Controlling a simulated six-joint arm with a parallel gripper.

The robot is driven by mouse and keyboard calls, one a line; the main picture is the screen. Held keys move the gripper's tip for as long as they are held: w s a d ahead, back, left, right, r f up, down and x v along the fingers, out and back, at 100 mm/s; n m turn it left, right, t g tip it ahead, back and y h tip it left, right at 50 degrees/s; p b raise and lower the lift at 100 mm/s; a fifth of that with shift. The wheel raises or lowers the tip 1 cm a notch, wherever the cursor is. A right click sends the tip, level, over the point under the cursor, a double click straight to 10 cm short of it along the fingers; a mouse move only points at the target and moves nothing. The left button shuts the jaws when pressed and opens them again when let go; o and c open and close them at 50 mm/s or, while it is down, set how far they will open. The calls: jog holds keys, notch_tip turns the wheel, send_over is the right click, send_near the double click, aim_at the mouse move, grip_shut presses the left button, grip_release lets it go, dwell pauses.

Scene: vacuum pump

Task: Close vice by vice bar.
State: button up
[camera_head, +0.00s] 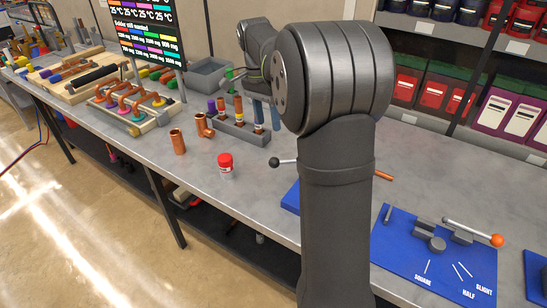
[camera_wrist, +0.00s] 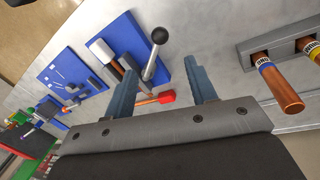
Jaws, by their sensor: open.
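The vice shows in the wrist view as grey jaws (camera_wrist: 107,57) on a blue plate (camera_wrist: 125,28). Its vice bar (camera_wrist: 150,64) is a metal rod with a black ball knob (camera_wrist: 158,36), standing out from the jaws. My gripper (camera_wrist: 162,72) is open. Its two blue-grey fingers lie to either side of the bar's lower part in the picture, with no contact visible.
A red-ended rod (camera_wrist: 165,97) shows between my fingers. A grey rack (camera_head: 238,127) holds copper pipes. A red-capped jar (camera_head: 225,164) and copper fittings (camera_head: 178,141) stand on the bench. A blue bending plate (camera_head: 425,260) with an orange-knobbed lever lies at right.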

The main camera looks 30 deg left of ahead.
aim_at(274, 158)
jog(key=f, duration=0.4)
jog(key=d+f, duration=0.1)
jog(key=f, duration=0.3)
jog(key=d+f, duration=0.1)
jog(key=f, duration=0.3)
jog(key=shift+s+d+f, duration=0.2)
jog(key=shift+s, duration=0.1)
grip_shut()
